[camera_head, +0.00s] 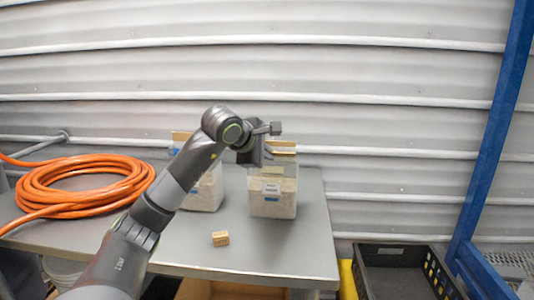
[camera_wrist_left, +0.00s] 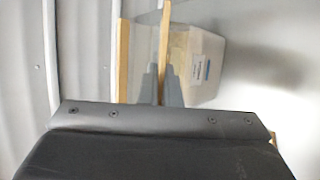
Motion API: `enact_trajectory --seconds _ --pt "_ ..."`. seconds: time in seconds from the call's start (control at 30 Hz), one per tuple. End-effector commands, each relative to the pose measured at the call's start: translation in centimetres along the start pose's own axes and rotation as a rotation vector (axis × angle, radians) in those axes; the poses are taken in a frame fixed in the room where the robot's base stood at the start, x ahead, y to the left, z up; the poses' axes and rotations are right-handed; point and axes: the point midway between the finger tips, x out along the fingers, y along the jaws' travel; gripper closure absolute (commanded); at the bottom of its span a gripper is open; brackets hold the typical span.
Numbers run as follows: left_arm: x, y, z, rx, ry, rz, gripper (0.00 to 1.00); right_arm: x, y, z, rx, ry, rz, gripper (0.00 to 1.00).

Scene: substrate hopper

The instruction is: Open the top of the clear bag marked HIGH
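Two clear bags of pale material stand on the grey table. The right bag (camera_head: 273,194) has a white and blue label, which also shows in the left wrist view (camera_wrist_left: 201,70); its writing is too small to read. Its top carries two wooden strips, a back one (camera_wrist_left: 124,60) and a front one (camera_wrist_left: 165,35), with a gap between them. My left gripper (camera_wrist_left: 165,85) has its fingers on both sides of the front strip and appears shut on it. The left bag (camera_head: 207,190) is partly hidden behind my arm. My right gripper is not in view.
A coiled orange hose (camera_head: 85,185) lies on the left of the table (camera_head: 280,245). A small wooden block (camera_head: 220,238) lies near the front edge. A black crate (camera_head: 400,272) and a blue post (camera_head: 490,130) are at the right. The table's right front is clear.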

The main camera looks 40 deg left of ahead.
Motion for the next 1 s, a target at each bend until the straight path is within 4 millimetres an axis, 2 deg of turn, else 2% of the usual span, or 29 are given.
enact_trajectory --seconds 0.03,0.1,0.2,0.57,0.77,1.0 --pt "0.4 -0.6 -0.1 -0.005 0.001 -0.02 1.0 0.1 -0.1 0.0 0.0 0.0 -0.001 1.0" --pt "0.4 -0.6 -0.1 -0.005 0.001 -0.02 1.0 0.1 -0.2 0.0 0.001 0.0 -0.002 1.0" --pt "0.4 -0.6 -0.1 -0.005 0.001 -0.018 0.86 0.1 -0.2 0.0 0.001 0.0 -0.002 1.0" --pt "-0.2 -0.2 -0.1 0.0 0.001 -0.006 0.86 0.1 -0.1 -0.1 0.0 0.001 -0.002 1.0" --pt "-2.8 -0.2 -0.2 0.003 0.005 -0.003 0.86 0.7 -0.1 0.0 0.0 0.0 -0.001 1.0" --pt "-7.1 -0.2 -0.2 0.002 0.005 -0.004 0.86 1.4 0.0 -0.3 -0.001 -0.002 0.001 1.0"
